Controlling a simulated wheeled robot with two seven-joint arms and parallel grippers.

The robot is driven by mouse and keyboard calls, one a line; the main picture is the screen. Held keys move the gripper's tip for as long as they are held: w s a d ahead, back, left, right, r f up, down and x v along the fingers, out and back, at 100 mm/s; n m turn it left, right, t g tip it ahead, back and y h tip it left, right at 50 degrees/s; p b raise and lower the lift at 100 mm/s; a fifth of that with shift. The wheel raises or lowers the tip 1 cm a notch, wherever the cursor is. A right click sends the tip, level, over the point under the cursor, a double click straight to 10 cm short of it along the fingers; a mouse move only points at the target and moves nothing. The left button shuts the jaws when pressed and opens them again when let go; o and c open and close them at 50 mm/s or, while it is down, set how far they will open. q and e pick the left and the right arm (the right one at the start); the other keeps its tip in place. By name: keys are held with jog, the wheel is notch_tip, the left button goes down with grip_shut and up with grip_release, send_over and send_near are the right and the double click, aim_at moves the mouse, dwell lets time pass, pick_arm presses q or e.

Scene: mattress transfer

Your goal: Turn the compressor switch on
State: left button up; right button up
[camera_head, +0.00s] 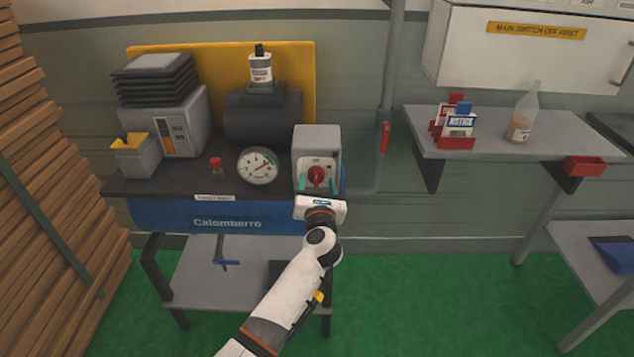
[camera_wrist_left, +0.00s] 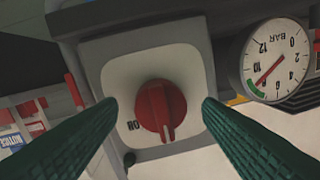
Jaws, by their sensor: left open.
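The compressor switch is a red rotary knob (camera_head: 317,177) on a white plate on the front of a grey box (camera_head: 317,145), at the right end of the compressor bench. In the left wrist view the red knob (camera_wrist_left: 160,110) fills the middle, its pointer ridge toward the bottom of the picture. My left gripper (camera_head: 317,186) is in front of the box. Its two green fingers (camera_wrist_left: 158,118) are open, one on each side of the knob, with gaps to it. Part of a dark label shows left of the knob. My right gripper is not in view.
A pressure gauge (camera_head: 257,166) sits left of the switch box; it also shows in the left wrist view (camera_wrist_left: 277,60). The blue tank (camera_head: 170,216) is below the bench top. A grey pipe (camera_head: 388,90) with a red lever rises to the right. A shelf (camera_head: 500,146) holds small boxes and a bottle.

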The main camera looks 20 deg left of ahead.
pick_arm(q)
jog(key=shift+w+a, duration=0.1)
jog(key=shift+w, duration=0.3)
jog(key=shift+c, duration=0.3)
jog(key=c, duration=0.9)
jog(key=shift+c, duration=0.2)
